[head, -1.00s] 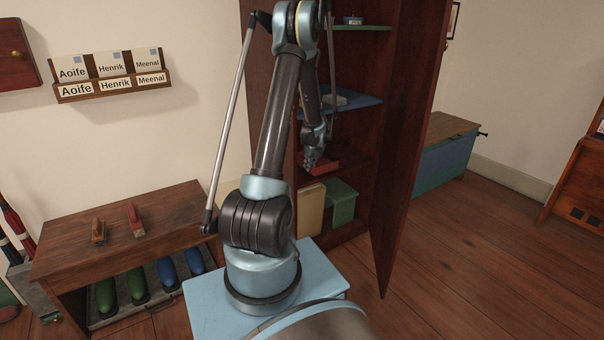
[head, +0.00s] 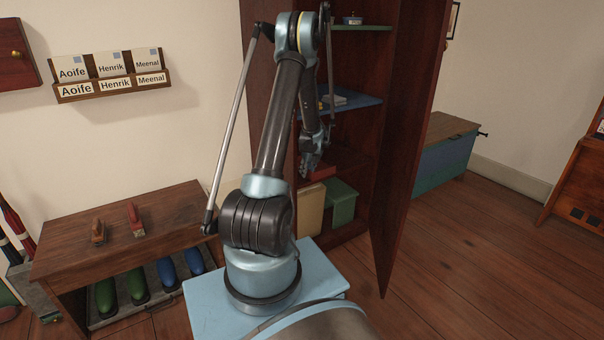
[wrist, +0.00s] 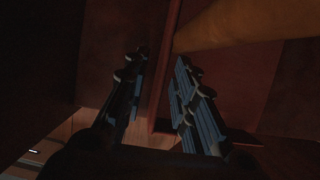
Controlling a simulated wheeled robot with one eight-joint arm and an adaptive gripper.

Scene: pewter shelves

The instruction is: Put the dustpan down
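A red thing (head: 322,172) shows low in the tall cabinet, right beside my gripper (head: 309,170); it may be the dustpan, but only a small part is visible and its shape is unclear. My gripper is inside the cabinet at the level of a lower shelf, pointing down. In the wrist view my gripper (wrist: 162,58) has its two fingers apart, with no object clearly clasped between them. A dark red strip runs behind the gap. The wrist view is very dark, and whether the fingers touch the red thing cannot be told.
The cabinet has a blue shelf (head: 355,102) above my gripper and an open door (head: 408,150) on the right. A green box (head: 342,203) and a tan box (head: 309,208) stand low inside. A bench (head: 120,230) with two brushes is at left. The floor at right is clear.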

